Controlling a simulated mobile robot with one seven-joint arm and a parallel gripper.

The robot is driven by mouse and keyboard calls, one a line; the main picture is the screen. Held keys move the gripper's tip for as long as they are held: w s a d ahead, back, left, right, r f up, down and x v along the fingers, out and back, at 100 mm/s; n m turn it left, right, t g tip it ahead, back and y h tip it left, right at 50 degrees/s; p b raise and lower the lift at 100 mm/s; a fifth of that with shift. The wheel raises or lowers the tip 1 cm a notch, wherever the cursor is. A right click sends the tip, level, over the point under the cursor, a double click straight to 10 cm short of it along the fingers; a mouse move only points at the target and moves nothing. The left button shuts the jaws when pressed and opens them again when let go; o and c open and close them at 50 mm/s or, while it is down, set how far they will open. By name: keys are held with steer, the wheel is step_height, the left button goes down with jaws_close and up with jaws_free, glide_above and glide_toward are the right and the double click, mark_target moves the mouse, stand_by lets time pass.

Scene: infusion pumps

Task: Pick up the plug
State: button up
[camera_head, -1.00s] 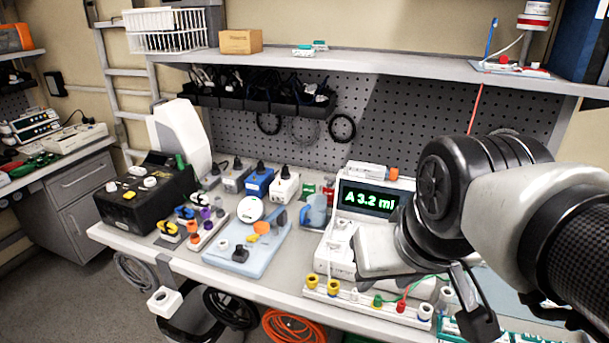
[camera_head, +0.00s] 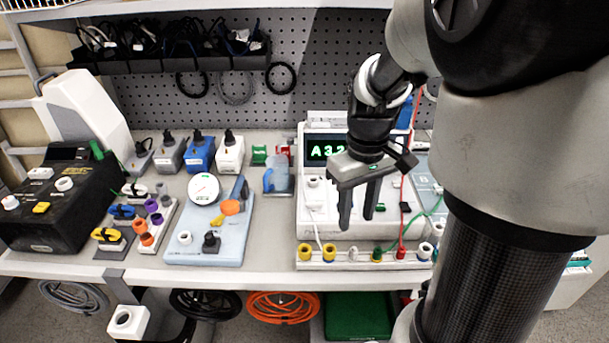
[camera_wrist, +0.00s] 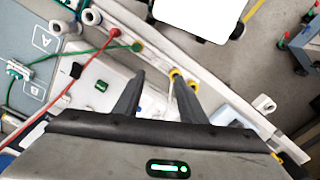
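My gripper (camera_head: 356,224) is open and empty, fingers pointing down in front of the white pump (camera_head: 318,215) with the lit display. The wrist view shows both fingers apart (camera_wrist: 160,80) over the pump and its terminal strip (camera_wrist: 150,40). I cannot tell which plug the task means. A red plug (camera_head: 402,251) with a red lead and a green plug (camera_head: 377,253) with a green lead stand in the strip (camera_head: 345,265); the red plug also shows in the wrist view (camera_wrist: 115,32). Black plugs (camera_head: 197,137) top the small blue, white and grey boxes at the back.
A light-blue board (camera_head: 200,254) with a round gauge (camera_head: 204,189) lies left of the pump. A black box (camera_head: 40,205) stands further left. A blue-grey jug (camera_head: 278,178) stands close to the pump's left side. Thin red and green leads cross the area right of my gripper.

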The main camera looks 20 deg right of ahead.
glide_above(354, 249)
steer(key=f, duration=0.6)
steer(key=shift+s+a+b, duration=0.15)
steer(key=shift+a+b, duration=0.15)
steer(key=shift+a, duration=0.05)
steer(key=f, duration=0.5)
steer(key=shift+d+b, duration=0.35)
jaws_close()
